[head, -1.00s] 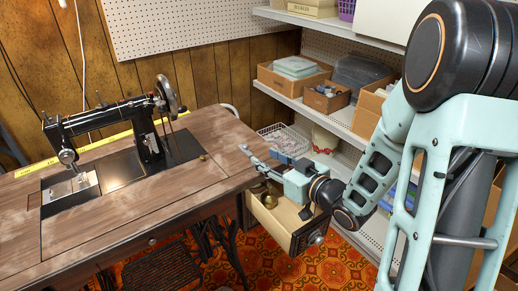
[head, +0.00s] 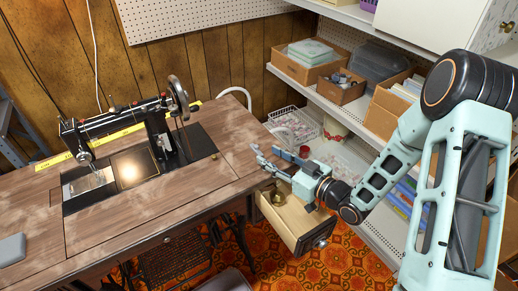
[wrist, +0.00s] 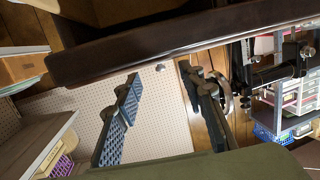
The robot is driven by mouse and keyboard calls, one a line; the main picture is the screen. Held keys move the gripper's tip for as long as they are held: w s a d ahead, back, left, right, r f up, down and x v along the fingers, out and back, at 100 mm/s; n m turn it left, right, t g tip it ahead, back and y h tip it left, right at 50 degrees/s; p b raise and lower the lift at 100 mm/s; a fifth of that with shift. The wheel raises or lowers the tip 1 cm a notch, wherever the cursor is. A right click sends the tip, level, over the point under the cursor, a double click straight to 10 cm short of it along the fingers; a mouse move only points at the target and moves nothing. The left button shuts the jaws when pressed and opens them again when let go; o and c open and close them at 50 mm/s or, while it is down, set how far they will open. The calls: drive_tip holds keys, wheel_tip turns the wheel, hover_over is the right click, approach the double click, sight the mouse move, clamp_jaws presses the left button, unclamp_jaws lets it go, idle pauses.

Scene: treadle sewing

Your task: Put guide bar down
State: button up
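My gripper (head: 267,153) is above the right end of the wooden sewing table, close to the open drawer. In the wrist view its two fingers (wrist: 160,76) stand well apart, with nothing visible between them. I cannot identify a guide bar for certain. A long yellow strip with markings (head: 55,160) lies along the back of the table, behind the sewing machine (head: 130,118); its middle is partly hidden by the machine. The strip is apart from my gripper.
An open drawer (head: 295,222) with a brass-coloured thing inside hangs below the table's right end. Shelves with boxes (head: 302,68) stand at the right, and a white wire basket (head: 293,125) is behind the gripper. The tabletop (head: 120,220) has bare room in front.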

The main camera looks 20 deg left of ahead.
sight(256, 149)
drive_tip(key=x, duration=0.4)
drive_tip(key=shift+w+a+f, duration=0.1)
drive_tip(key=shift+a+f, duration=0.05)
drive_tip(key=shift+a, duration=0.2)
clamp_jaws()
